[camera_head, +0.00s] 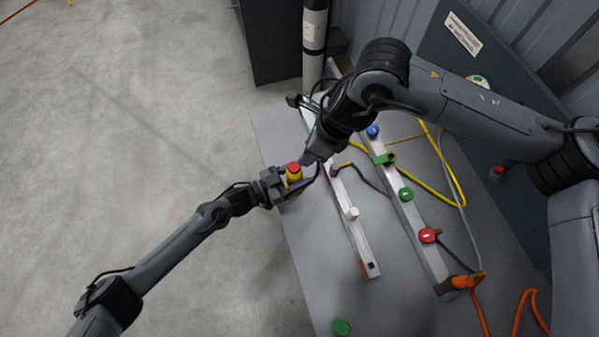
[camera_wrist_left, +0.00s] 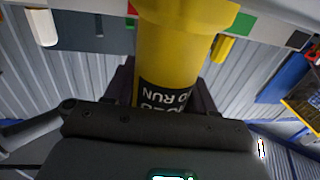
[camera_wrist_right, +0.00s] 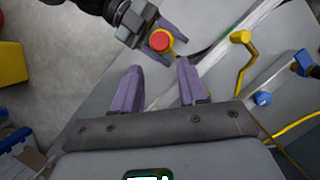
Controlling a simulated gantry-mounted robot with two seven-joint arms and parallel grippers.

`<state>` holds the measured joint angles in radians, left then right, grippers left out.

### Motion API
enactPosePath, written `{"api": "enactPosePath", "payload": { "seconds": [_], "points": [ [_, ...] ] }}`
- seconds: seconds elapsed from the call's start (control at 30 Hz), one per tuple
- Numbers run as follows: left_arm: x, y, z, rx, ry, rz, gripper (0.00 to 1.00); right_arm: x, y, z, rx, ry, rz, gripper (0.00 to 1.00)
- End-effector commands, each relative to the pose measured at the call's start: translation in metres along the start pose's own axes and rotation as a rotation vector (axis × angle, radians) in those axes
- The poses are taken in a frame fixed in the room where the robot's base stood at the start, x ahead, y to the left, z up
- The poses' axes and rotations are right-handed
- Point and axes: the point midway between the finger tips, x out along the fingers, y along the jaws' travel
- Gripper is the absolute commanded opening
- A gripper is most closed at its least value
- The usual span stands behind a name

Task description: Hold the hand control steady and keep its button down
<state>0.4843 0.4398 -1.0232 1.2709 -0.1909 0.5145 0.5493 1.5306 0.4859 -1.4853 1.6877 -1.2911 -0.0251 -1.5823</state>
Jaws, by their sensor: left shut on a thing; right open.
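The hand control is a yellow cylinder (camera_head: 294,178) with a red button (camera_head: 293,167) on its top end. My left gripper (camera_head: 287,187) is shut around its body, near the table's left edge. In the left wrist view the yellow body (camera_wrist_left: 180,45) stands between the fingers, with a black label partly hidden by the gripper. My right gripper (camera_wrist_right: 160,72) is open and empty. In the right wrist view the red button (camera_wrist_right: 160,41) lies just beyond its purple fingertips, apparently apart from them. I cannot tell whether the button is pressed in.
The grey table (camera_head: 290,230) carries two light rails. One holds a blue knob (camera_head: 372,131), a green knob (camera_head: 405,194) and a red knob (camera_head: 428,235). Yellow and orange cables lie at the right. A loose green disc (camera_head: 341,327) is at the front. Open floor lies left.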

Motion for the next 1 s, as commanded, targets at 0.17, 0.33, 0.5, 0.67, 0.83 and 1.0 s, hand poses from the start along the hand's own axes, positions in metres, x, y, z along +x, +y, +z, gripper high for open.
{"api": "enactPosePath", "payload": {
  "seconds": [0.17, 0.33, 0.5, 0.67, 0.83, 1.0],
  "points": [
    [0.0, 0.0, 0.0, 0.0, 0.0, 0.0, 0.04, 0.0, 0.0, 0.0, 0.021, 0.0, 0.0, 0.17],
    [0.0, 0.0, 0.0, 0.0, 0.0, 0.0, 0.04, 0.0, 0.001, 0.0, 0.142, 0.001, 0.007, 0.0],
    [0.0, 0.0, 0.0, 0.0, 0.0, 0.0, 0.04, 0.0, 0.005, -0.002, 0.406, 0.013, 0.034, 0.0],
    [0.0, 0.0, 0.0, 0.0, 0.0, 0.0, 0.04, 0.0, 0.006, -0.007, 0.758, 0.048, 0.064, 0.0],
    [0.0, 0.0, 0.0, 0.0, 0.0, 0.0, 0.04, 0.001, 0.006, -0.011, 1.155, 0.106, 0.084, 0.0],
    [0.0, 0.0, 0.0, 0.0, 0.0, 0.0, 0.04, -0.002, 0.004, -0.012, 1.553, 0.172, 0.082, 0.0]
  ]
}}
